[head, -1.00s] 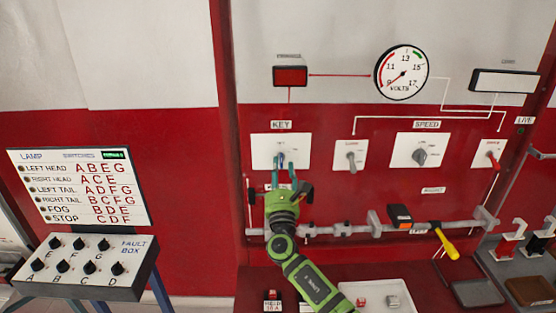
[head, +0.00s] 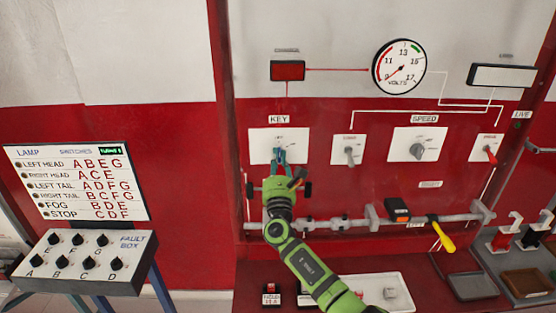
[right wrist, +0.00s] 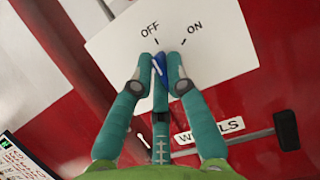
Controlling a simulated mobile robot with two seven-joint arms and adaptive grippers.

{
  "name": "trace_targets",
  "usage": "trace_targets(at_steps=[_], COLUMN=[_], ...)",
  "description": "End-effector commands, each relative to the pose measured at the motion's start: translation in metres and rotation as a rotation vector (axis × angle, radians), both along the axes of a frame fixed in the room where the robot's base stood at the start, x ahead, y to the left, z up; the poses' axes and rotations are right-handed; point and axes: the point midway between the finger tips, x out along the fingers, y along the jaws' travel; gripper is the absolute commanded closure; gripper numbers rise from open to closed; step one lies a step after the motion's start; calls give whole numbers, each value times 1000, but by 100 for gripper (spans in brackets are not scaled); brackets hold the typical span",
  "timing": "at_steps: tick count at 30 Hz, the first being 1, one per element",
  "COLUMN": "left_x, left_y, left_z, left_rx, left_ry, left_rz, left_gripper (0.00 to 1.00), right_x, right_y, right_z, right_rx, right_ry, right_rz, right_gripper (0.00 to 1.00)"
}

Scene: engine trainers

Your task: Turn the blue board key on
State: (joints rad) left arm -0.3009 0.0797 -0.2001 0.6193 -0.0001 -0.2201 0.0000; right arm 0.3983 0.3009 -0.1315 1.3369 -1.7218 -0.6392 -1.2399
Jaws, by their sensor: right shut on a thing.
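The blue board key (right wrist: 160,68) sits on a white plate (right wrist: 225,60) marked OFF and ON. In the right wrist view its white line leans towards the OFF side. My right gripper (right wrist: 161,70) has its two teal fingertips on either side of the key and is shut on it. In the head view my right gripper (head: 280,157) reaches up to the white plate (head: 258,145) under the KEY label, and its fingers mostly hide the key. My left gripper is not in view.
Right of the key plate are a small switch (head: 349,152), the SPEED knob (head: 417,150) and a red-handled switch (head: 489,152). A grey rail (head: 345,224) with a yellow-handled tool (head: 445,238) runs below. The fault box (head: 84,262) stands at left.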

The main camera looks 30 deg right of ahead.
Motion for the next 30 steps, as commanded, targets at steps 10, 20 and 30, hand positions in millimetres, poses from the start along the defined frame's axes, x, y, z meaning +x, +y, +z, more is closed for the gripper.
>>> trace_targets(at_steps=[10, 20, 30], left_x=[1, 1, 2], left_y=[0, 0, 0], left_z=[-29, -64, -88], left_rx=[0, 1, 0], left_ry=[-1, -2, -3], left_rz=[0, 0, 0], left_gripper=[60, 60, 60], right_x=[0, 0, 0], right_y=[1, 0, 0], right_z=[-3, -1, 2], right_rx=[157, 419, 674], right_ry=[-100, -260, -417], right_rz=[1, 2, 2], right_gripper=[100, 100, 100])
